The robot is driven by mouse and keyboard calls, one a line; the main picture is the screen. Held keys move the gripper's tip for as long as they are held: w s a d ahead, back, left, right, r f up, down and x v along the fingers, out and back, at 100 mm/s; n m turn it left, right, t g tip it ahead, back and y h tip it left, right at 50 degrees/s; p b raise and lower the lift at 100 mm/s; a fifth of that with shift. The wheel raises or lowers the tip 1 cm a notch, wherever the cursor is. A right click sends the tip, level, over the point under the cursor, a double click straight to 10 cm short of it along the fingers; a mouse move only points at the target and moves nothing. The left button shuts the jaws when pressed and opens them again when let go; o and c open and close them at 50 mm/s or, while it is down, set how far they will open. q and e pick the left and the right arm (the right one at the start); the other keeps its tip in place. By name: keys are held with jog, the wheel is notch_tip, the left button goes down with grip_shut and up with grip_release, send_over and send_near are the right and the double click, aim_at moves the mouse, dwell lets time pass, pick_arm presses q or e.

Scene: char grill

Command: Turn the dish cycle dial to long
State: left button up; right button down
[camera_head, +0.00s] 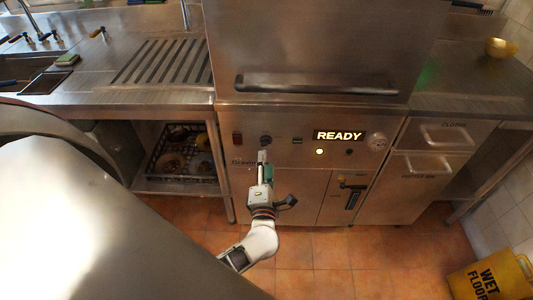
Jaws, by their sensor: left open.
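The dishwasher's front panel (320,155) faces me, with a lit "READY" display (339,135). A dark round dial (265,140) sits on the panel's left part, between a red switch (238,139) and a small green indicator (297,140). I cannot read the dial's labels or tell its setting. My left gripper (262,158) is open, just below the dial, with its fingers pointing up toward it. I cannot tell whether they touch the dial. My right gripper is out of view.
A long handle (316,84) crosses the dishwasher's hood above the panel. A gauge (376,141) and a black knob (349,152) are on the panel's right. A dish rack (184,153) sits under the left counter. A yellow wet-floor sign (491,277) stands at lower right.

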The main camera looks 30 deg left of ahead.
pick_arm(q)
jog(key=shift+v, duration=2.15)
